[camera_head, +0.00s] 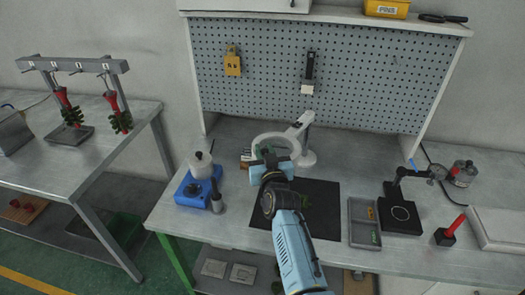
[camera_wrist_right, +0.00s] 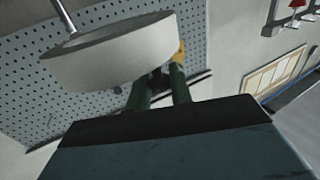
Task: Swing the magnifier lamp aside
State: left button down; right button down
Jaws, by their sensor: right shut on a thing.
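The magnifier lamp is white, with a ring-shaped head (camera_head: 262,139) on a jointed arm (camera_head: 294,131) that rises from a round base on the workbench. In the right wrist view the lamp head (camera_wrist_right: 110,52) shows as a thick pale disc seen from its side. My right gripper (camera_head: 271,158) is at the near edge of the head and shut on it. Its two dark green fingers show in the wrist view (camera_wrist_right: 161,85), with the tips partly hidden behind the rim. My left gripper is not in view.
A black mat (camera_head: 325,200) lies under my right arm. A grey tray (camera_head: 359,233) and a black stand (camera_head: 400,216) are to the right. A pegboard (camera_head: 380,75) rises behind.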

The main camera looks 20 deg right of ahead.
jog(key=c, duration=1.3)
grip_release()
jog(key=shift+d+r, duration=0.15)
jog(key=shift+r, duration=0.1)
jog(key=shift+c, duration=0.2)
jog(key=shift+f, duration=0.1)
jog(key=s+a, duration=0.2)
jog(key=s, duration=1.1)
jog(key=shift+s, duration=0.1)
